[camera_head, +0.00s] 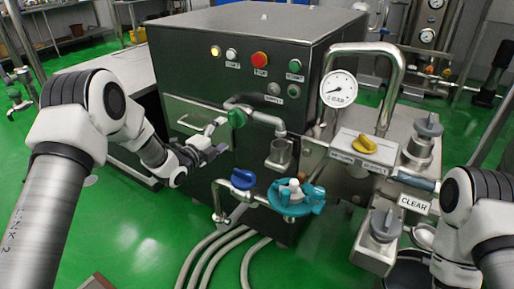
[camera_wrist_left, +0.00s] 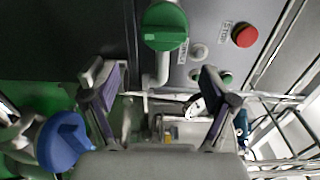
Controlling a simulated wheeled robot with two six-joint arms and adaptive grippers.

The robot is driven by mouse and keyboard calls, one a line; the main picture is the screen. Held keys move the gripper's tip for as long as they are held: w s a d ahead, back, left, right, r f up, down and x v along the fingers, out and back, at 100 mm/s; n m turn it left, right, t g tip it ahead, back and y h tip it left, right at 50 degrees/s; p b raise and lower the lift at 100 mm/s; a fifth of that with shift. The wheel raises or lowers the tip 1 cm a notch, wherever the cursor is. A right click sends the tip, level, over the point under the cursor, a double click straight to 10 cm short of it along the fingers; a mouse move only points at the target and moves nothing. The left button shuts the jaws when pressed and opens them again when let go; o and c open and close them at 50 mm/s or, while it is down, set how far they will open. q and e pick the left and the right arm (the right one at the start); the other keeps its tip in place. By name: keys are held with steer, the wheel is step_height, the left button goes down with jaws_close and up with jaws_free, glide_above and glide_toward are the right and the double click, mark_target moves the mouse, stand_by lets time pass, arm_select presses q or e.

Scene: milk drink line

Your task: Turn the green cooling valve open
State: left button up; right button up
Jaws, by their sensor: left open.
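The green cooling valve (camera_head: 236,118) is a round green knob on a metal pipe at the front of the dark steel machine. In the left wrist view the green valve (camera_wrist_left: 165,27) shows large at the top, beyond the fingertips. My left gripper (camera_head: 216,138) is just left of and below the valve, its fingers apart with nothing between them. In the left wrist view my left gripper (camera_wrist_left: 160,90) has its two fingers spread wide, and I see no contact with the valve. My right arm shows at the right edge, but its gripper does not.
The machine front (camera_head: 215,75) carries a red button (camera_head: 260,59). A yellow valve (camera_head: 364,144) and a pressure gauge (camera_head: 339,89) stand to the right. Hoses cross the green floor.

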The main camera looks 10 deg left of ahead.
mark_target(230, 122)
arm_select(q)
steer(key=shift+t, duration=0.3)
steer(key=x, duration=0.2)
steer(key=a+x, duration=0.1)
steer(key=x, duration=0.2)
steer(key=b+x, duration=0.1)
steer(key=x, duration=0.2)
steer(key=shift+w+a, duration=0.25)
steer(key=shift+a, duration=0.1)
steer(key=shift+c, duration=0.3)
steer(key=c, duration=0.9)
